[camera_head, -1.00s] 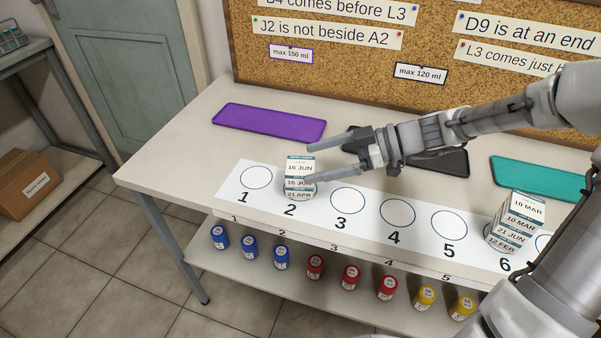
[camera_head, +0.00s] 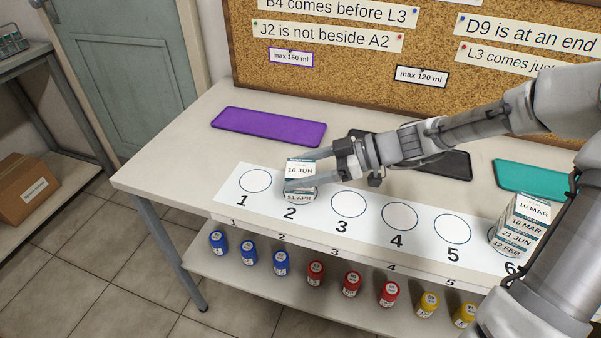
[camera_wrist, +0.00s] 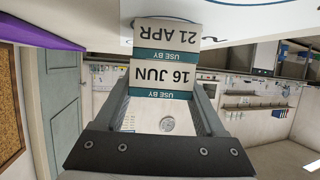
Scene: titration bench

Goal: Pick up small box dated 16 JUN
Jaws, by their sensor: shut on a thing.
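The small white box dated 16 JUN (camera_head: 300,168), with a teal band, sits on top of a box dated 21 APR (camera_head: 299,197) at circle 2. My gripper (camera_head: 303,175) is shut on the 16 JUN box, a finger on each side. The near finger hides most of its front face in the head view. In the wrist view, the dates on the 16 JUN box (camera_wrist: 161,76) and the 21 APR box (camera_wrist: 167,34) appear upside down. The two boxes look touching, with no clear gap.
A taller stack of boxes (camera_head: 518,235) stands near circle 6. Circles 1, 3, 4 and 5 on the white strip are empty. Purple (camera_head: 268,127), black (camera_head: 455,163) and teal (camera_head: 530,176) mats lie behind. Several coloured bottles (camera_head: 316,273) stand on the lower shelf.

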